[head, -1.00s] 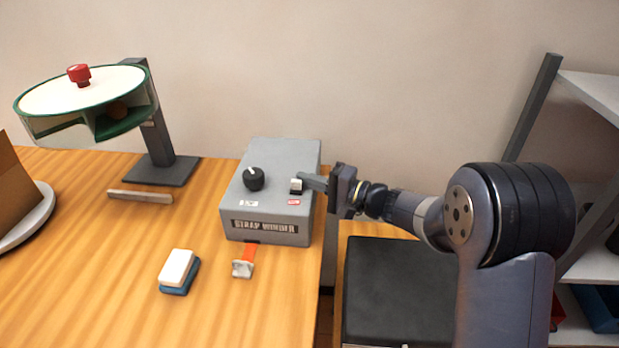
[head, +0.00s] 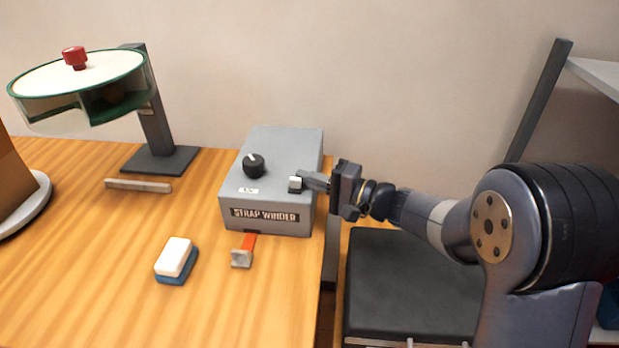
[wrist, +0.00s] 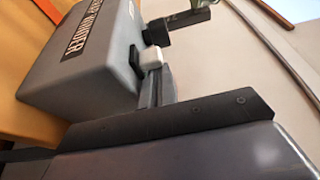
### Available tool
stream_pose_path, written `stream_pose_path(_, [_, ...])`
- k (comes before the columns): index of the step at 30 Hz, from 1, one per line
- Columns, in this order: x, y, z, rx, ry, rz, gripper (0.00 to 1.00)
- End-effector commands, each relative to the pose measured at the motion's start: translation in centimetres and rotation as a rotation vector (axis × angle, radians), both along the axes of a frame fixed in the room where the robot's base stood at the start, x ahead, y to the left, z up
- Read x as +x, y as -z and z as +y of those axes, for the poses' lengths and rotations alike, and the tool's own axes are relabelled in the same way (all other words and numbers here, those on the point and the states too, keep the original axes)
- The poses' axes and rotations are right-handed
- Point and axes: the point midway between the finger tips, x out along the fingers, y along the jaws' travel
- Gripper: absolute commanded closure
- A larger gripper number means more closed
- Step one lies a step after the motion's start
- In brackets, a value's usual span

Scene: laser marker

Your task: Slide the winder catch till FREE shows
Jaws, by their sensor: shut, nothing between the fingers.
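The grey strap winder box (head: 270,141) stands at the right edge of the wooden table. Its white catch (head: 295,184) sits on the right of the top, near the front edge; it also shows in the wrist view (wrist: 151,58) beside a dark part. My gripper (head: 306,179) is shut, with its fingertips at the catch's right side, seemingly touching it. No red label shows by the catch, and I cannot read FREE anywhere. The black knob (head: 253,166) is left of the catch, with a small white label (head: 248,190) in front of it.
An orange strap with a metal end (head: 242,257) hangs from the box's front. A white and blue block (head: 175,259) lies left of it. A reel stand (head: 158,159) and a grey bar (head: 138,185) are at the back left. A black surface (head: 410,280) lies right of the table.

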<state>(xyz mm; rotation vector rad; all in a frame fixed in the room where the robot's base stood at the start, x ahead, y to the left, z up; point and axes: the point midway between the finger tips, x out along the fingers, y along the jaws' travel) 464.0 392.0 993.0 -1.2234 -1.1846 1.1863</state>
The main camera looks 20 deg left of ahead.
Motion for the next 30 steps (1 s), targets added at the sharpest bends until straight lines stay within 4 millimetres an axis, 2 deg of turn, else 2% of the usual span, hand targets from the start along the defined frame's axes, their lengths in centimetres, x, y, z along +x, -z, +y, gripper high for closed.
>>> stream_pose_path(5, [-0.2, 0.2, -1.8, -0.002, -0.005, 0.001, 1.00])
stream_pose_path(12, [-0.1, 0.2, -6.8, -0.002, 0.002, 0.001, 1.00])
stream_pose_path(18, [-0.2, 0.2, -9.7, -0.001, 0.002, 0.001, 1.00])
stream_pose_path(23, [-0.2, 0.1, -10.6, -0.001, 0.000, 0.003, 1.00])
stream_pose_path(30, [-0.2, 0.1, -10.7, -0.001, 0.000, 0.002, 1.00])
